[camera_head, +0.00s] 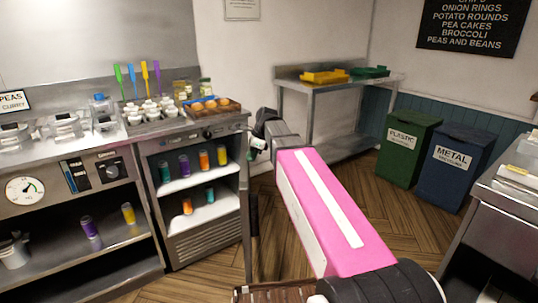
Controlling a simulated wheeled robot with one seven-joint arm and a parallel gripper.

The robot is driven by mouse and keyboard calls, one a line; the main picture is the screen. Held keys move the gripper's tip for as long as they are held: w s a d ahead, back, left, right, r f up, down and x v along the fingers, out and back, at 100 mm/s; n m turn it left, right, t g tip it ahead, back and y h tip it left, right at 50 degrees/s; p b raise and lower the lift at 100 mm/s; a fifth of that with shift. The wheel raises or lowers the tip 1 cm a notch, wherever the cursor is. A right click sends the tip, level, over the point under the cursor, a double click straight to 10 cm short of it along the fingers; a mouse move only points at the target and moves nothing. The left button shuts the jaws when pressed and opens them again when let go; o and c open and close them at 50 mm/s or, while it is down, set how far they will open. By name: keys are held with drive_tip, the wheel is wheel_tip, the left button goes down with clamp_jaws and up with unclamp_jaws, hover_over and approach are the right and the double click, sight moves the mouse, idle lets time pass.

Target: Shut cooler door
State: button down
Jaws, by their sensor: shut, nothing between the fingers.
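The cooler (192,247) is built under the steel counter at the left centre. Its front is open, with two white shelves of coloured bottles showing inside. A thin dark upright panel (250,225) at the cooler's right side looks like its door, swung out and seen almost edge-on. My gripper (257,145) is at the end of my pink arm, near the top of that panel and just right of the counter corner. It is shut and holds nothing. I cannot tell whether it touches the door. My arm hides part of the floor behind it.
The counter holds a tray of orange items (212,106) at its right end, with white cups beside it. A steel table (340,83) stands behind my arm. Green (405,150) and blue (458,165) bins stand at the right.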

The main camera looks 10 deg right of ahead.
drive_tip(key=w+a+m, duration=0.1)
drive_tip(key=w+a, duration=0.3)
drive_tip(key=a, duration=0.4)
drive_tip(key=w+a+m+t, duration=0.1)
drive_tip(key=w+a, duration=0.3)
drive_tip(key=a, duration=0.5)
drive_tip(key=w+a+m, duration=0.2)
drive_tip(key=w+a, duration=0.2)
drive_tip(key=a, duration=0.4)
drive_tip(key=shift+a, duration=0.25)
